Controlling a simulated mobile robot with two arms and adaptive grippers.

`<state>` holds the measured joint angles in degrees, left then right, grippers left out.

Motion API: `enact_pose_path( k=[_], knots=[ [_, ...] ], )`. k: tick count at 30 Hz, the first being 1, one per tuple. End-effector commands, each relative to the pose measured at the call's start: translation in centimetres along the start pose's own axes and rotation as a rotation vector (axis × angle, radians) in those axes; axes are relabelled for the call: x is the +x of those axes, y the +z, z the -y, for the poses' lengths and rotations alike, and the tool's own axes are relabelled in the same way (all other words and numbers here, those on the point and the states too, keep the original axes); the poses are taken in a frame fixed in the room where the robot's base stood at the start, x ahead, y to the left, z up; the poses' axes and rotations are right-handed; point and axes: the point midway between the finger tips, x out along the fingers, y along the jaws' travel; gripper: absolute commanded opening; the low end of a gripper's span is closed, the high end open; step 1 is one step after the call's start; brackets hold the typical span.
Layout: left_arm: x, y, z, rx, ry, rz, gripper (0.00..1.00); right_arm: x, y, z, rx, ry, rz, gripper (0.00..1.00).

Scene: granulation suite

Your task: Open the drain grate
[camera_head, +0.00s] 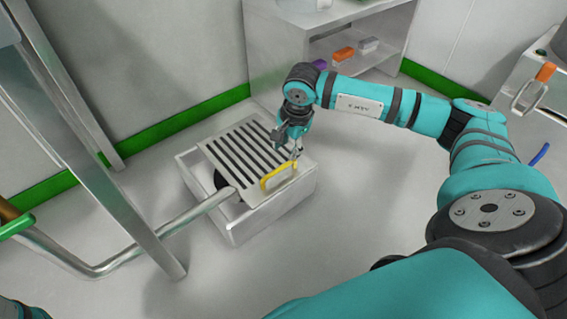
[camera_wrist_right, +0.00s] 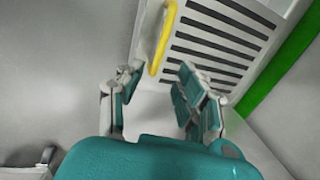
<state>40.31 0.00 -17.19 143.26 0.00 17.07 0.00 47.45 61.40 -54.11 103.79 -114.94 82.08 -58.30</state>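The drain grate (camera_head: 246,150) is a slotted metal plate on top of a low white square box (camera_head: 240,226) on the floor. A yellow bar handle (camera_head: 279,176) stands at its front right edge. My right gripper (camera_head: 297,152) is over the grate's right side, close to the handle. In the right wrist view the two fingers (camera_wrist_right: 158,82) are apart with nothing between them, and the yellow handle (camera_wrist_right: 163,40) shows just past the fingertips, beside the slots of the grate (camera_wrist_right: 215,30). I cannot see contact with the handle. My left gripper is not in view.
A metal pipe (camera_head: 150,241) runs along the floor into the box's left side. Metal frame legs (camera_head: 95,150) stand at left. A grey shelf unit (camera_head: 281,60) is behind the box. A cabinet (camera_head: 528,90) stands at far right. Floor in front is clear.

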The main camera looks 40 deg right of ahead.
Motion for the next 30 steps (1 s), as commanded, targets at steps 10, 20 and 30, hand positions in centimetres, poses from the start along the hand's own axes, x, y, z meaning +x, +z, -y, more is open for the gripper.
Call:
enact_pose_path(
  k=[10,20,30],
  knots=[
    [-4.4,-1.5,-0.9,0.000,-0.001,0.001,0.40,7.2,0.0,-0.1,0.000,0.001,0.000,0.36],
    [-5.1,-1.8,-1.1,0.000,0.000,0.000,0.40,8.6,0.0,0.0,0.000,0.000,0.000,0.36],
    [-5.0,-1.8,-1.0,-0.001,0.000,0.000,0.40,8.5,0.0,0.0,0.000,0.000,0.000,0.15]
  ],
)
